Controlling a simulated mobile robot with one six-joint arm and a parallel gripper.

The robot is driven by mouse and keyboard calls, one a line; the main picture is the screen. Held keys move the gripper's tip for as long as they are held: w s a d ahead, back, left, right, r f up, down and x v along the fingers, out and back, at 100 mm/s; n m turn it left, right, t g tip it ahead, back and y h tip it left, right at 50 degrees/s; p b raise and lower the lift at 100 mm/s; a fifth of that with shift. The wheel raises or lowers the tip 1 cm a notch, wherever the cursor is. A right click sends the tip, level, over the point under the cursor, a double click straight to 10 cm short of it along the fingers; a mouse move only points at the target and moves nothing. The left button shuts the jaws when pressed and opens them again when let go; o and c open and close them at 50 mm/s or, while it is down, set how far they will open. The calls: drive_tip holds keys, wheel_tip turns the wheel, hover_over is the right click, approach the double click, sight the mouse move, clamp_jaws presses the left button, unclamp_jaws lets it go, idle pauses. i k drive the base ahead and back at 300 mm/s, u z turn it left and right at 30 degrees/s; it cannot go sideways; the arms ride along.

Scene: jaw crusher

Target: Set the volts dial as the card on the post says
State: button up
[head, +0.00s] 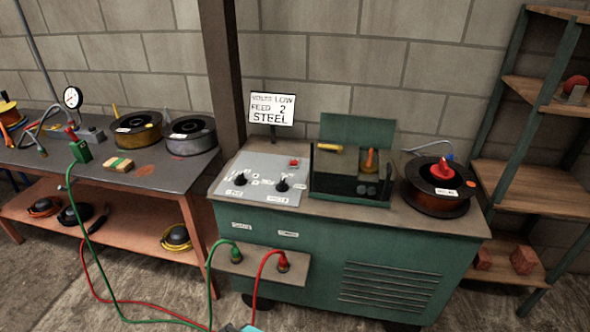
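The white card (271,109) stands on a short post behind the dial panel and reads "VOLTS LOW, FEED 2, STEEL". The grey panel (262,167) on the left of the green machine carries a black left dial (240,179) and a black right dial (283,185), with small marks around each. The lettering under the dials is too small to read, so I cannot tell which is the volts dial or where either pointer stands.
A red button (293,162) sits on the panel above the dials. An open wire-feed box (350,190) and a wire spool (437,187) stand to the right. Green (236,252) and red (283,265) cable plugs are on the front shelf. A bench (90,165) stands left.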

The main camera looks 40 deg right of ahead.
sight(281, 187)
drive_tip(key=z, duration=0.9)
drive_tip(key=k, duration=1.05)
drive_tip(key=i, duration=0.9)
drive_tip(key=z, duration=0.05)
